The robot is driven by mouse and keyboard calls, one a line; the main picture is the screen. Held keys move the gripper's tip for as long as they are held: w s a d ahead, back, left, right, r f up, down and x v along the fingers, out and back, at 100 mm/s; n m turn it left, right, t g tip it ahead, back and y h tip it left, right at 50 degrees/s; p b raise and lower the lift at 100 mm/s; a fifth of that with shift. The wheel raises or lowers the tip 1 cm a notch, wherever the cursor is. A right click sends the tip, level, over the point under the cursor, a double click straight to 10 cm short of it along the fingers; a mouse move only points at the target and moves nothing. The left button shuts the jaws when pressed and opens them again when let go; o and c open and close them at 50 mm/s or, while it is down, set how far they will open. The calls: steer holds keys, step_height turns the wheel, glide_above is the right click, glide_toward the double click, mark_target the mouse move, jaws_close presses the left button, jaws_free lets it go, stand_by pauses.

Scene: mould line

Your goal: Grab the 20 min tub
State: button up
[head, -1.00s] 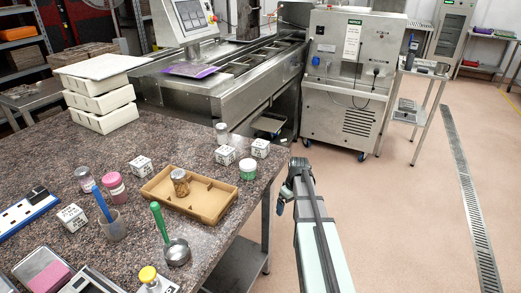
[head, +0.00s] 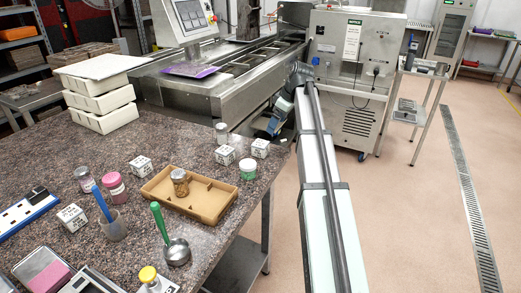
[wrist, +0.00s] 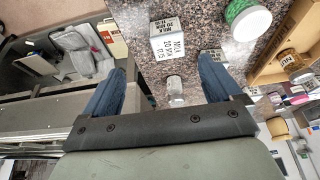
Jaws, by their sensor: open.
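Several small tubs stand on the speckled table. A clear tub with pale grey contents (head: 222,133) is near its right edge, and it also shows between my fingers in the wrist view (wrist: 176,90). A green tub (head: 248,169) stands in front of it. A white cube (head: 260,148) sits near them; in the wrist view this cube (wrist: 178,45) appears to read "MILK 20 MIN". I cannot tell which tub is the 20 min one. My gripper (head: 275,122) is open and empty, off the table's right edge, apart from all tubs.
A cardboard tray (head: 208,213) holds a brown tub (head: 180,182). More white cubes, including one beside the clear tub (head: 225,155), stand close around. A steel machine line (head: 240,80) stands behind the table.

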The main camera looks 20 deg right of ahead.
mark_target(261, 143)
steer(key=x, duration=0.4)
steer(key=a+x, duration=0.1)
steer(key=x, duration=0.3)
steer(key=shift+w+a+r, duration=0.15)
steer(key=shift+a+r, duration=0.05)
steer(key=shift+r, duration=0.1)
steer(key=shift+a+x, duration=0.15)
steer(key=shift+x, duration=1.15)
steer(key=shift+a+x, duration=0.1)
steer(key=shift+x, duration=1.2)
steer(key=shift+c, duration=0.3)
steer(key=c, duration=1.1)
steer(key=shift+o, duration=0.2)
steer(key=shift+r, duration=0.15)
